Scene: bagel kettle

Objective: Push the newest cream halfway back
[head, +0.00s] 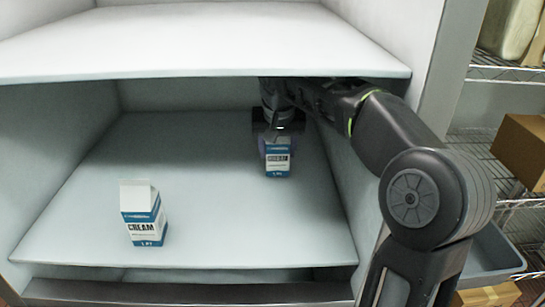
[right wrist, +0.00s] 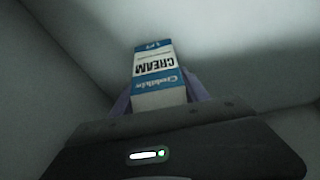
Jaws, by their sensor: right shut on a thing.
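A blue-and-white cream carton (head: 277,162) stands upright on the right side of the lower shelf, well behind the shelf's front edge. My right gripper (head: 277,136) is shut on the upper part of this carton. In the right wrist view the same carton (right wrist: 158,72) shows upside down between the fingers, with its label facing the camera. A second cream carton (head: 143,214) stands upright on the left of the shelf, near the front edge, apart from the gripper. My left gripper is not in view.
The upper shelf (head: 200,40) hangs over my right arm. The cabinet's right wall (head: 350,170) is close to that arm. The lower shelf (head: 180,160) has free room between and behind the cartons. A wire rack with boxes (head: 525,145) stands outside, at the right.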

